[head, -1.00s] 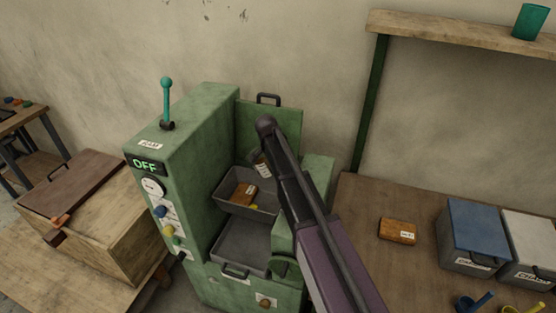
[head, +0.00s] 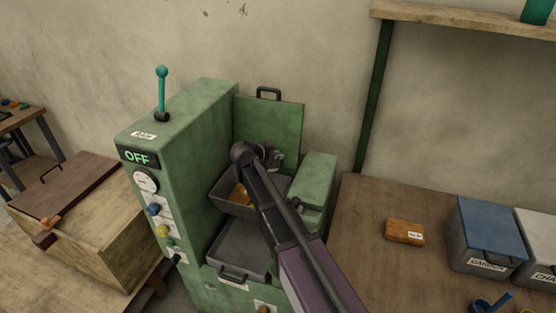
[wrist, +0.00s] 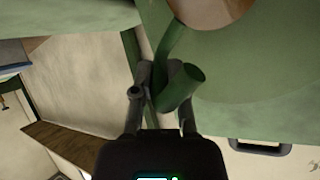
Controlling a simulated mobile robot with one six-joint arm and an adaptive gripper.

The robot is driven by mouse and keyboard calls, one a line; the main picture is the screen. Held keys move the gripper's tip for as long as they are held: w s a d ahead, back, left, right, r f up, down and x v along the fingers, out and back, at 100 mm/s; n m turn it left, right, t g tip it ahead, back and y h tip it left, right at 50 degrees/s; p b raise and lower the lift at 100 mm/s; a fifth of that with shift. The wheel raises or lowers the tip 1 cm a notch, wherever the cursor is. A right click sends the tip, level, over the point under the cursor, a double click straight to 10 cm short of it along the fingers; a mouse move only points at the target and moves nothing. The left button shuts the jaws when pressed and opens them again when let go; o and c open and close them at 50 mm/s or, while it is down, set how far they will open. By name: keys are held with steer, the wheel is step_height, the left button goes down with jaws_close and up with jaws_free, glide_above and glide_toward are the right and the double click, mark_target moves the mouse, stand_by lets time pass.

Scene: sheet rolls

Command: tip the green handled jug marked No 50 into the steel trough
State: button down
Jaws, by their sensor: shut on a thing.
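In the wrist view my gripper (wrist: 160,78) is shut on a curved green handle, part of the green jug (wrist: 181,86). A round brownish patch shows beyond the handle at the top edge; I cannot tell whether it is the jug's mouth. The No 50 mark is not visible. In the head view my gripper (head: 274,157) is over the back of the green machine, and my arm hides the jug. A grey steel trough (head: 232,208) is set in the machine below my gripper, with an orange-brown block (head: 239,193) in it, partly hidden by my arm.
A second grey tray (head: 232,256) sits lower in the machine. The machine's display (head: 137,157) reads OFF, and a teal lever (head: 162,90) stands on top. A green panel (head: 270,125) rises behind the trough. The right table holds a brown block (head: 404,232) and lidded bins (head: 487,240).

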steer(key=s+a+t+h+b, duration=0.5)
steer(key=t+h+b, duration=0.2)
steer(key=b, duration=0.8)
steer(key=shift+s+r+t, duration=0.3)
steer(key=shift+s+r, duration=0.05)
stand_by(1.8)
steer(key=shift+w+d+f+m+g+y+p, duration=0.2)
steer(key=shift+w+d+g+y+p, duration=0.4)
steer(key=shift+p, duration=0.7)
steer(key=shift+w+d+f+m+g+y+p, duration=0.15)
steer(key=shift+w+d+g+y+p, duration=0.35)
steer(key=shift+p, duration=0.75)
steer(key=shift+a+r, duration=0.1)
steer(key=shift+a, duration=0.05)
